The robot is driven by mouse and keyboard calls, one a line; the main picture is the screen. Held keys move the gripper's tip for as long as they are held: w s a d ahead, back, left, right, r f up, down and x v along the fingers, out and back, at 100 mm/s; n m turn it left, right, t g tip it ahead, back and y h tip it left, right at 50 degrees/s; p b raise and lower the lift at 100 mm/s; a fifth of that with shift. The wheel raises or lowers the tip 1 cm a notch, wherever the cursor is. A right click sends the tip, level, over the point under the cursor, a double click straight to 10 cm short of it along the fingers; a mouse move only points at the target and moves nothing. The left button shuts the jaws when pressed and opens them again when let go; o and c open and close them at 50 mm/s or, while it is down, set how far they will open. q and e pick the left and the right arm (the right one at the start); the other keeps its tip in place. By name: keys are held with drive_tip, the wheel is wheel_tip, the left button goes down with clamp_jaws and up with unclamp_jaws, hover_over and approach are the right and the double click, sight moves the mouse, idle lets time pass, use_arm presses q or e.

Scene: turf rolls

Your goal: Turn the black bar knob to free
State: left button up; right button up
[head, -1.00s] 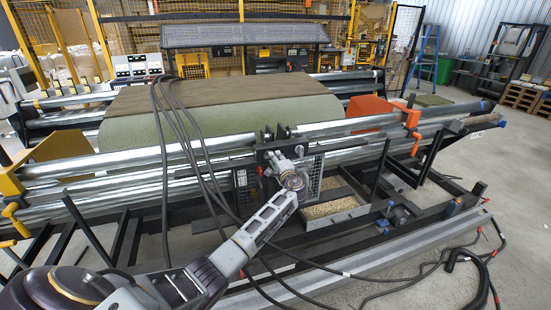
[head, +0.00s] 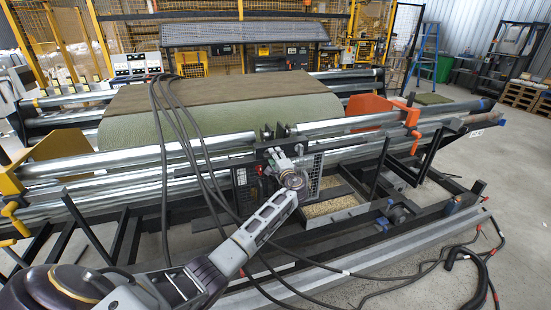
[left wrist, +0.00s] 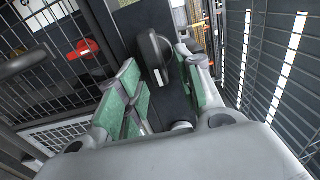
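The black bar knob (left wrist: 154,55) stands out from a dark panel (left wrist: 147,20) in the left wrist view, with a small white mark near its lower end. My left gripper (left wrist: 158,80) is open, its green-padded fingers on either side of the knob. A gap shows between the left finger and the knob; the right finger is close to it, and I cannot tell whether they touch. In the head view my left gripper (head: 277,158) is at the middle of the roller machine, and the knob cannot be made out there. My right gripper is in neither view.
A red handle (left wrist: 83,48) sits by black wire mesh at the left of the wrist view. In the head view, steel rollers (head: 110,163), hanging black cables (head: 163,190) and an orange bracket (head: 378,108) surround my arm. Open floor lies at the right.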

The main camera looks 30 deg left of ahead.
use_arm(q)
drive_tip(key=v, duration=1.2)
idle(0.4)
